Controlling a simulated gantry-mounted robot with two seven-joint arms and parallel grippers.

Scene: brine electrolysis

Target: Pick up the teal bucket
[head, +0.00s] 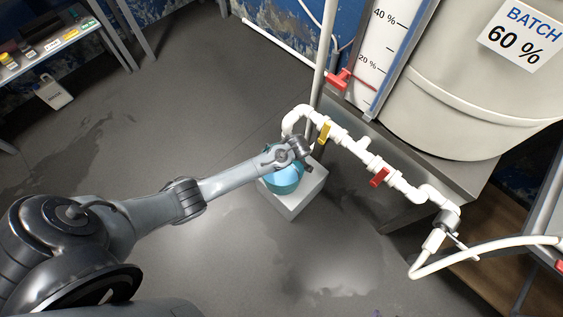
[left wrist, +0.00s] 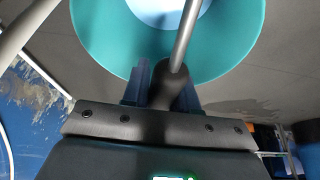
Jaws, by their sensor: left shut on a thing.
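The teal bucket (head: 283,186) is at the white block (head: 305,199) on the floor, below the white pipework in the head view. I cannot tell whether it rests on the block or hangs just above it. My left gripper (head: 291,153) is over the bucket and hides part of its top. In the left wrist view the bucket's teal wall (left wrist: 108,32) surrounds a pale blue inside. There my left gripper (left wrist: 165,80) is shut on the dark grip of the bucket's handle (left wrist: 184,38), with a blue finger on either side. My right gripper is not in view.
White pipes with a yellow valve (head: 324,132) and a red valve (head: 379,177) run close to the right of my gripper. A large tank (head: 465,85) stands on a metal stand at right. Open wet floor (head: 225,260) lies to the left and front.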

